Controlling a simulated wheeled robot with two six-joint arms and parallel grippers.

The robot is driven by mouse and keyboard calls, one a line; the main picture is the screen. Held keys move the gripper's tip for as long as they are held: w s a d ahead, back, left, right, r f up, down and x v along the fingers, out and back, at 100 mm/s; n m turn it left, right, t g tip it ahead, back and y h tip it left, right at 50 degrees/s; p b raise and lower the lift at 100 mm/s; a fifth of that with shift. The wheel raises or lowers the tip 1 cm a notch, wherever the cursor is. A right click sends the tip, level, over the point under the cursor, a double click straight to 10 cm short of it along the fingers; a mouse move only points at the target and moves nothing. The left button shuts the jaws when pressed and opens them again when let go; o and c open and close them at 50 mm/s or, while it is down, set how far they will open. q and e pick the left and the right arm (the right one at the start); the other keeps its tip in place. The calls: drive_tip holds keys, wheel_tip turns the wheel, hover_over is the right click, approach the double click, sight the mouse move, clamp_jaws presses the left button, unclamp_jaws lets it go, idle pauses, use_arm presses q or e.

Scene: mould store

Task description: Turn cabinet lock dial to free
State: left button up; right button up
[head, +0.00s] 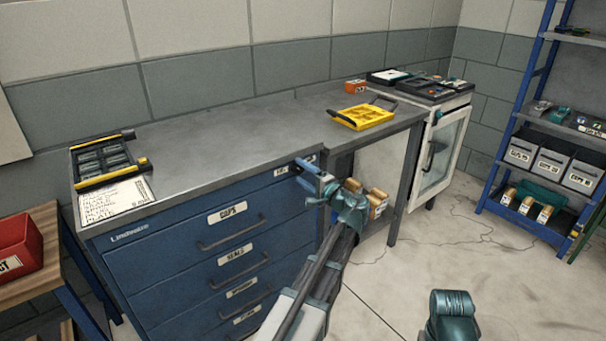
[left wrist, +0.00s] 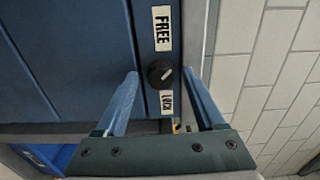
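The lock dial (left wrist: 160,74) is a small round black knob with a white pointer line, on the blue cabinet face in the left wrist view. The pointer slants, its white end toward the upper right. A FREE label (left wrist: 163,28) is above the dial and a LOCK label (left wrist: 167,103) is below it. My left gripper (left wrist: 161,79) is open, one blue finger on each side of the dial, with gaps visible on both sides. In the head view the left gripper (head: 313,177) is at the blue cabinet's (head: 190,245) upper right corner, largely covering the dial.
The grey worktop (head: 225,135) above the cabinet has a black tray (head: 103,160) at left and a yellow tray (head: 362,115) at right. Labelled drawers are below. A white glass-door cabinet (head: 441,150) and blue shelving (head: 528,105) are at right. Open floor lies in front.

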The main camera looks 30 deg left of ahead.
use_arm(q)
drive_tip(key=v, duration=1.3)
drive_tip(key=shift+d, duration=0.35)
drive_tip(key=shift+s, duration=0.15)
drive_tip(key=s+d+r+g+h+p, duration=0.2)
drive_tip(key=s+d+g+h+p, duration=0.1)
drive_tip(key=s+d+h+p, duration=0.4)
drive_tip(key=s+d+r+g+h+p, duration=0.2)
drive_tip(key=s+d+g+h+p, duration=0.2)
drive_tip(key=s+d+h+p, duration=0.4)
drive_tip(key=s+d+p, duration=0.6)
drive_tip(key=d+p, duration=0.2)
drive_tip(key=p, duration=0.2)
drive_tip(key=shift+s+d+n+p, duration=0.25)
drive_tip(key=shift+d+n+p, duration=0.05)
drive_tip(key=shift+p, duration=0.1)
